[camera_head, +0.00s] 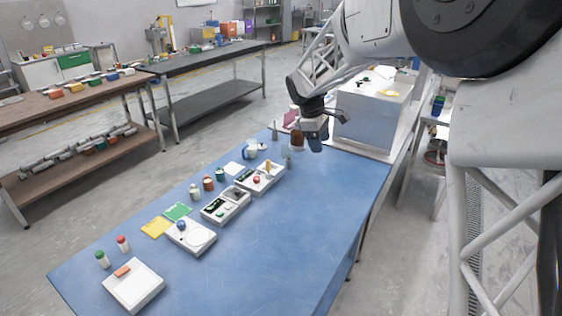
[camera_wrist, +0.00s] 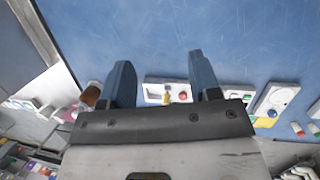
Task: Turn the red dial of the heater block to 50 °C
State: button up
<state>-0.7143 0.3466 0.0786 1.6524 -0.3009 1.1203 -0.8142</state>
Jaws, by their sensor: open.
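The heater block (camera_head: 264,185) is a white unit on the blue table, with a small red dial (camera_head: 257,180) on its top and a yellow upright piece beside it. In the wrist view the block (camera_wrist: 152,85) shows between my fingers, with its red dial (camera_wrist: 183,96) near the right finger. The dial's scale is too small to read. My gripper (camera_head: 316,142) hangs above the far part of the table, to the right of the block and apart from it. In the wrist view my gripper (camera_wrist: 159,60) has its two blue fingers spread, with nothing held between them.
Several small bottles stand behind the row. A brown bottle (camera_head: 298,139) is close beside my gripper. The right side of the table (camera_head: 325,215) is clear.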

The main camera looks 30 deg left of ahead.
jog(key=s+a+f+n+t+y, duration=0.1)
jog(key=a+f+n, duration=0.3)
jog(key=a+n, duration=0.15)
jog(key=s+a+f+n+t, duration=0.1)
jog(key=a+f+n, duration=0.3)
jog(key=a, duration=0.3)
jog(key=n+y, duration=0.2)
jog(key=n, duration=0.6)
send_near(256, 178)
jog(key=f, duration=0.1)
jog(key=shift+t, duration=0.4)
jog(key=shift+f, duration=0.15)
jog(key=shift+x, duration=3.85)
jog(key=shift+s, duration=0.1)
jog(key=c, duration=0.9)
